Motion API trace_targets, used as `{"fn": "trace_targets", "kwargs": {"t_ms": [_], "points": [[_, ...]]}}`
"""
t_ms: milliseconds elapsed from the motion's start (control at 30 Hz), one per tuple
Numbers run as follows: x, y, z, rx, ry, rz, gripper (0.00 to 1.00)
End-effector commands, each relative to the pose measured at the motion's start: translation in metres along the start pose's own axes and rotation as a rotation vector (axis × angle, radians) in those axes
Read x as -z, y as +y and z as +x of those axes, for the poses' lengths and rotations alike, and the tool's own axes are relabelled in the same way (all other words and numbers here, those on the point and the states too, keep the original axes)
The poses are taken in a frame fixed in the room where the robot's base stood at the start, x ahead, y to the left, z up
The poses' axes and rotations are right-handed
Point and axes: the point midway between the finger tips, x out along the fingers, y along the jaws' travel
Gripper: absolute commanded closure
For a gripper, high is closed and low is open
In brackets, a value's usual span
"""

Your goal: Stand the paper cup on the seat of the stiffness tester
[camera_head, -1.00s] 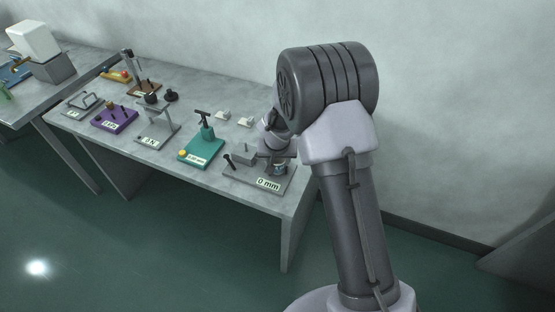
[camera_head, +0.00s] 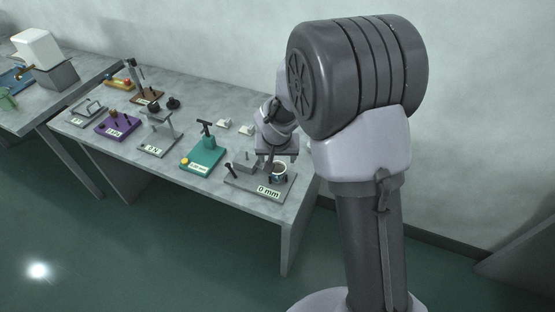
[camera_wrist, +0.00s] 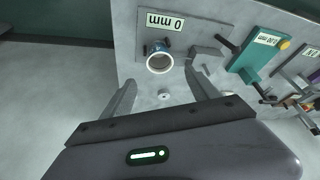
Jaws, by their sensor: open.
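The paper cup (camera_head: 279,170) stands upright on a grey device (camera_head: 262,194) whose display reads "0 mm", at the table's right end. This looks like the stiffness tester. In the wrist view the cup (camera_wrist: 159,63) shows its white rim and open mouth, with a blue patch on its outer wall and small dark parts beside it. The seat under it is hidden. My gripper (camera_wrist: 163,85) is open and empty, its two fingers apart and back from the cup. In the head view my gripper (camera_head: 277,152) is just above and behind the cup, partly covered by my arm.
A grey block (camera_wrist: 203,53) stands beside the cup on the same plate. A teal device (camera_head: 203,157), a grey stand (camera_head: 159,145) and a purple device (camera_head: 117,126) are farther left. Small white pieces (camera_head: 223,124) lie behind. The table's front edge is close.

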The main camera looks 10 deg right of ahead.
Motion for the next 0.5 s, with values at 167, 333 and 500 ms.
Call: {"fn": "trace_targets", "kwargs": {"t_ms": [167,333,500], "points": [[0.002,0.005,-0.036,0.001,0.010,0.017,0.31],[-0.028,0.034,-0.164,0.034,0.037,0.112,0.31],[-0.115,0.048,-0.268,0.155,0.043,0.188,0.31]]}}
